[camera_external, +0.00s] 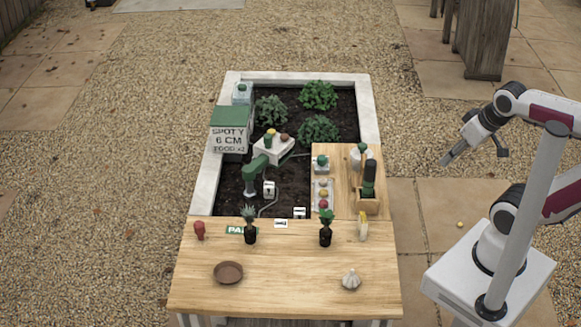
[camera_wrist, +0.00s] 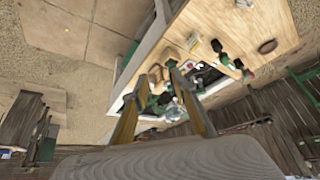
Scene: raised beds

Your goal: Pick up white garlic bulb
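The white garlic bulb (camera_external: 350,280) sits upright on the light wooden table (camera_external: 290,285), near its front right, in the external view. I cannot make it out in the wrist view. My gripper (camera_external: 447,158) is raised in the air to the right of the beds, well away from the garlic and above it. In the wrist view my gripper (camera_wrist: 158,73) has its two fingers apart with nothing held between them.
A brown bowl (camera_external: 228,272) stands left of the garlic. Behind it are two potted plants (camera_external: 250,232) (camera_external: 326,233), a red item (camera_external: 199,230) and a yellowish item (camera_external: 363,227). A wooden side board (camera_external: 345,205) holds jars and tools. Table around the garlic is clear.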

